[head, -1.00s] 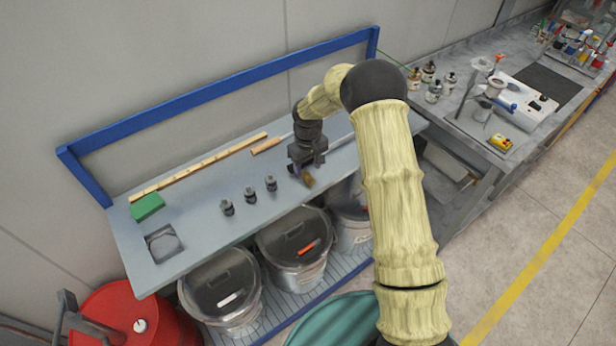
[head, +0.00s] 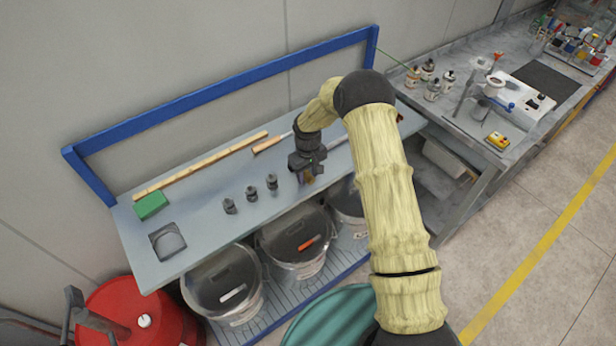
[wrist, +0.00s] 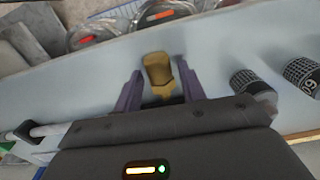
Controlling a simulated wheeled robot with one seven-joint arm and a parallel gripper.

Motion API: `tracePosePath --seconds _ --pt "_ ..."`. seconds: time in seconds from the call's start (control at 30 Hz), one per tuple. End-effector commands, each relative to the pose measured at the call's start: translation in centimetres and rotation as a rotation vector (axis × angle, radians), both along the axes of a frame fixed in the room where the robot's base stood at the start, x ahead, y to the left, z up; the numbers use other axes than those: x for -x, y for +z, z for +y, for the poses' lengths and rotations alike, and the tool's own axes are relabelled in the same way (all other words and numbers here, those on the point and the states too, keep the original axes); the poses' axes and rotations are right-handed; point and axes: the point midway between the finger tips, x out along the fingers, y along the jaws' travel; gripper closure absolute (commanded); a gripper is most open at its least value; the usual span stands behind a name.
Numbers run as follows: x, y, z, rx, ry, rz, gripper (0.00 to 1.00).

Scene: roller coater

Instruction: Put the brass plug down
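The brass plug (wrist: 157,72) sits between the two purple fingers of my gripper (wrist: 160,84) in the wrist view. Narrow gaps show beside the plug, so the fingers look open around it. In the head view my gripper (head: 309,172) is low over the grey bench top (head: 210,240), near its front edge. The brass plug is mostly hidden behind the fingers there. I cannot tell whether its base touches the bench. Three dark knurled plugs, one of them the nearest (head: 272,182), stand in a row left of my gripper.
A green block (head: 151,205), a square dark tray (head: 168,242) and a long wooden strip (head: 200,167) lie on the bench. A wooden-handled tool (head: 268,144) lies behind my gripper. A blue rail (head: 220,93) runs along the back. Lidded buckets (head: 222,280) stand below.

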Motion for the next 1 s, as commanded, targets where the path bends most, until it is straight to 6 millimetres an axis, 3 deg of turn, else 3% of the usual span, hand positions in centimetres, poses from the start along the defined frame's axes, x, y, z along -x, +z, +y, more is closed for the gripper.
tracePosePath --seconds 0.03,0.2,0.57,0.77,1.0 --pt "0.0 0.0 0.0 0.0 0.0 0.0 0.7" --pt "0.0 0.0 0.0 0.0 0.0 0.0 1.0" --pt "-0.1 0.6 0.0 0.0 -0.001 -0.001 1.0" --pt "-0.1 2.9 0.0 -0.001 0.0 -0.004 1.0" --pt "-0.1 7.3 0.0 -0.001 -0.001 -0.005 1.0"
